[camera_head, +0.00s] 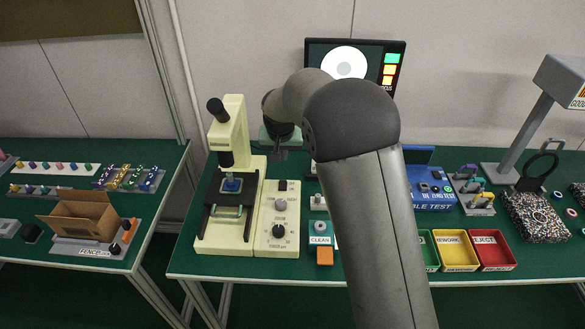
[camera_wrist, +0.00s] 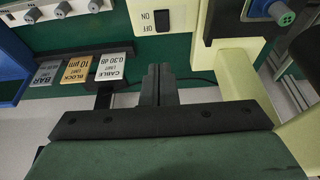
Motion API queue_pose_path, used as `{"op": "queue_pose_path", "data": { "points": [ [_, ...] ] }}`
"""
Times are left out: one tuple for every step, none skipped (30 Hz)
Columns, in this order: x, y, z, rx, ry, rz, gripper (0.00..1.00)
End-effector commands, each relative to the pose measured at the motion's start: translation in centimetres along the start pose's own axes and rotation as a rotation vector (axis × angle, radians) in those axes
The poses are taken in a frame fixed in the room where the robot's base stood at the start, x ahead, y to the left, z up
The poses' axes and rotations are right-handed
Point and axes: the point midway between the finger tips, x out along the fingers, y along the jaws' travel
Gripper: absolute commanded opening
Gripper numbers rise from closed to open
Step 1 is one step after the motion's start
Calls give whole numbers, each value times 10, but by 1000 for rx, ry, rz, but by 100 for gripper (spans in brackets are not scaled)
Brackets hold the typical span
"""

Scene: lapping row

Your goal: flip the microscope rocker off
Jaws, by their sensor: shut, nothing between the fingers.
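The cream microscope (camera_head: 240,175) stands on the green bench left of my arm in the head view. Its cream control box (camera_head: 268,232) is at its right, with knobs on top. The black rocker (camera_head: 283,185) is at the box's far end. In the wrist view the rocker (camera_wrist: 165,20) shows at the top, beside upside-down ON and OFF labels; its tilt is not clear. My gripper (camera_wrist: 158,68) is shut and empty, its fingertips below the rocker in that picture and apart from it. In the head view my gripper (camera_head: 280,152) is small and dark, just beyond the rocker.
Label plates (camera_wrist: 110,66) for cable, block and bar stand left of my fingers in the wrist view. In the head view, a monitor (camera_head: 316,48) stands at the back. Yellow (camera_head: 456,266) and red (camera_head: 496,264) trays lie at the right front.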

Motion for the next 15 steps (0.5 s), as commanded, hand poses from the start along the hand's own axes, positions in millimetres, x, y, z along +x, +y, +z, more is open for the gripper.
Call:
{"op": "queue_pose_path", "data": {
  "points": [
    [1,0,1,-1,0,0,0],
    [1,0,1,-1,0,0,0],
    [2,0,1,-1,0,0,0],
    [2,0,1,-1,0,0,0],
    [2,0,1,0,0,0,0],
    [1,0,0,0,0,0,0],
    [2,0,0,0,0,0,0],
    [2,0,0,0,0,0,0],
    [3,0,0,0,-1,0,0],
    [4,0,0,0,-1,1,0],
    [6,0,0,0,-2,1,0],
    [10,0,0,0,-3,1,0],
    [13,0,0,0,-3,2,0],
    [17,0,0,0,-2,1,0],
    [23,1,0,0,-4,2,0]
  ]
}}
